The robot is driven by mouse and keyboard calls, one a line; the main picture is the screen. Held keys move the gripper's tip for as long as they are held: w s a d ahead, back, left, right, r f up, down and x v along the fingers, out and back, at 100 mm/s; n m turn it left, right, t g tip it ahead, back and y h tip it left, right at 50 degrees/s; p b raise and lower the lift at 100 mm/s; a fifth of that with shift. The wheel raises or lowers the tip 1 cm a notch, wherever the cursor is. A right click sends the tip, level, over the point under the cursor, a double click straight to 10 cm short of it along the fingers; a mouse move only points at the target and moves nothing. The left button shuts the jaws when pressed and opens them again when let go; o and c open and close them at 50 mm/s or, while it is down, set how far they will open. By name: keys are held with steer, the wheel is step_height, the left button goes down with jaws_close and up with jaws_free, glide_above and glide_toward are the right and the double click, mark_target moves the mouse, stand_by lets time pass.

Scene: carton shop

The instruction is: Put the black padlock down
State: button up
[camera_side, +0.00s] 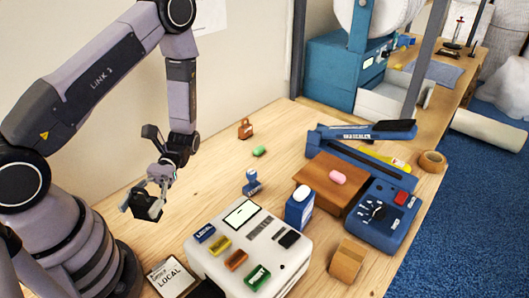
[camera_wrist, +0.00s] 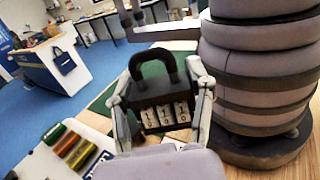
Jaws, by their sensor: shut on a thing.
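The black padlock (camera_wrist: 160,96), with number dials on its face and a thick shackle, is between the fingers of my gripper (camera_wrist: 163,110) in the wrist view. My gripper is shut on its sides. In the side view the padlock (camera_side: 147,205) hangs in my gripper (camera_side: 155,190) at the left, close to my arm's base. It appears to be above the wooden table (camera_side: 207,190), clear of the machines. The part of the table directly under it is partly hidden.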

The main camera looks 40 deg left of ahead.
steer(key=w+d+f+n+t+h, duration=0.2)
steer(key=w+d+n+t+h, duration=0.2)
steer(key=w+n+t+h, duration=0.25)
steer(key=w+a+f+n+t+h, duration=0.1)
steer(key=w+a+n+t, duration=0.3)
steer(key=w+t, duration=0.5)
steer(key=w+a+n+t, duration=0.2)
steer(key=w+n+t, duration=0.45)
steer(key=w, duration=0.45)
steer(key=shift+m, duration=0.3)
steer(key=w+f, duration=0.3)
steer(key=w, duration=0.1)
steer(key=w+d+f, duration=0.1)
steer(key=w+f, duration=0.2)
steer(key=w, duration=0.1)
steer(key=w+f, duration=0.3)
steer(key=w, duration=0.1)
steer(key=shift+d, duration=0.2)
steer(key=shift+w+f, duration=0.5)
steer(key=shift+f, duration=1.5)
steer(key=shift+f, duration=0.1)
